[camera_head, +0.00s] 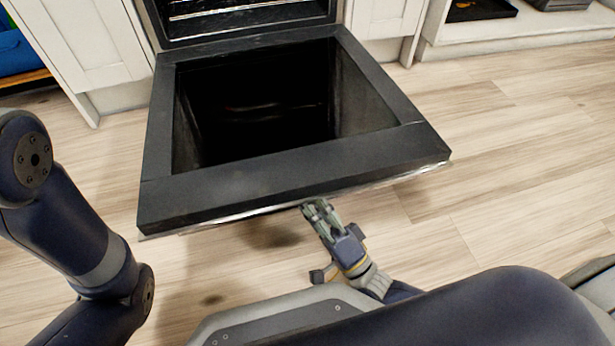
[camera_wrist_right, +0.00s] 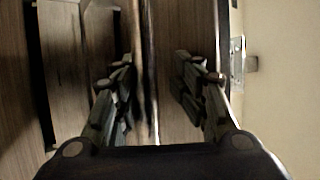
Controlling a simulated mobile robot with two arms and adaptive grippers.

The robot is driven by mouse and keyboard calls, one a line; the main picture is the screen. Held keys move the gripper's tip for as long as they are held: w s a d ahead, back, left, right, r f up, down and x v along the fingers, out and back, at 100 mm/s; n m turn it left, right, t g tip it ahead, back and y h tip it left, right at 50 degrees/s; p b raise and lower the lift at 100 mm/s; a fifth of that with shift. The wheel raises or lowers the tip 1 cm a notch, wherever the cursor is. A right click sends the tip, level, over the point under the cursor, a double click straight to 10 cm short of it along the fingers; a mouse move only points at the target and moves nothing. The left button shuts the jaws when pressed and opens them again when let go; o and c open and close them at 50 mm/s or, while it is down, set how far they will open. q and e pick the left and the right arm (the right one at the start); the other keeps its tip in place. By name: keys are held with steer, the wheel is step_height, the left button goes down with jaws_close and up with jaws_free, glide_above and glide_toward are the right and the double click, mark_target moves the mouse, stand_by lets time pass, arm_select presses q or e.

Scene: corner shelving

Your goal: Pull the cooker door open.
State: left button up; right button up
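The cooker door (camera_head: 290,182) is a dark framed panel with a dark recess in its middle. It is swung down and lies out about level over the floor, open, in the head view. The cooker's cavity (camera_head: 245,18) with metal racks shows behind it. My right gripper (camera_head: 314,210) is at the door's front edge, near its middle, partly under it. In the right wrist view its two fingers (camera_wrist_right: 156,72) are apart, with a thin upright edge between them; I cannot tell if they touch it. My left gripper is out of view; only my left arm shows.
White cabinet fronts (camera_head: 85,40) flank the cooker. A low white shelf (camera_head: 520,32) with dark items stands at the back right. A blue thing (camera_head: 18,55) sits at the far left. The wooden floor (camera_head: 500,150) right of the door is clear.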

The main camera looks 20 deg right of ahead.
mark_target(316, 181)
step_height(316, 181, up, 9)
steer(key=shift+s+r, duration=0.1)
stand_by(0.4)
